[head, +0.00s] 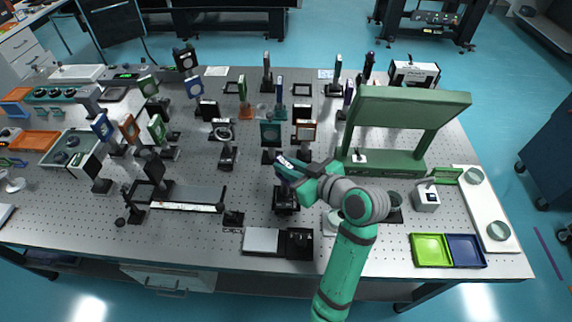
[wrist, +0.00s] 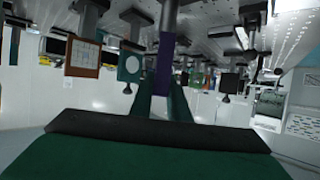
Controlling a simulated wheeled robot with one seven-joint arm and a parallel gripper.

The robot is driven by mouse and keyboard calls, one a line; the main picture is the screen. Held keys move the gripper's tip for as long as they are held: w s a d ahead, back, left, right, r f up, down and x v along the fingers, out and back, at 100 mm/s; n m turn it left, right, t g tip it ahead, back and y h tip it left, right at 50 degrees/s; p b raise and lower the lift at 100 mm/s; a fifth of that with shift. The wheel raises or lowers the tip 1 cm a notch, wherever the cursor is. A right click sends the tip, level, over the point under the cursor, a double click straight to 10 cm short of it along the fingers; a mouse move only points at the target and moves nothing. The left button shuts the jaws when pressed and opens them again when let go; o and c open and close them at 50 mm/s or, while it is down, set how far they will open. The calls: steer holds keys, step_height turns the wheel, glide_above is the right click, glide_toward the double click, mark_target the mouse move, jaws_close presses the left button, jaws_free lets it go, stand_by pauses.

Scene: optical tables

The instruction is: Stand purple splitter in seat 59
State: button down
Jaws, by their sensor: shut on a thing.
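The purple splitter (wrist: 165,65) is a narrow purple piece with a grey post. In the wrist view it stands between the two green fingers of my gripper (wrist: 163,98), which is shut on it. The wrist picture is upside down, with the table at the top. In the head view my gripper (head: 284,168) is over the middle of the optical table, and the splitter is hard to make out there. A dark mount (head: 286,198) lies just below my gripper in the head view. I cannot read any seat number, so I cannot tell which place is seat 59.
Several upright optics stand behind, including a green-framed plate (head: 271,134) and a brown-framed one (head: 304,132). A green bridge-like frame (head: 410,108) rises at right. A white and black block pair (head: 262,241) lies near the front edge. Green (head: 430,250) and blue (head: 466,250) trays sit front right.

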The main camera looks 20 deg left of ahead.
steer(key=shift+d, duration=0.15)
steer(key=c, duration=1.7)
jaws_free()
steer(key=shift+w+f, duration=0.1)
steer(key=shift+d, duration=0.15)
steer(key=v, duration=1.2)
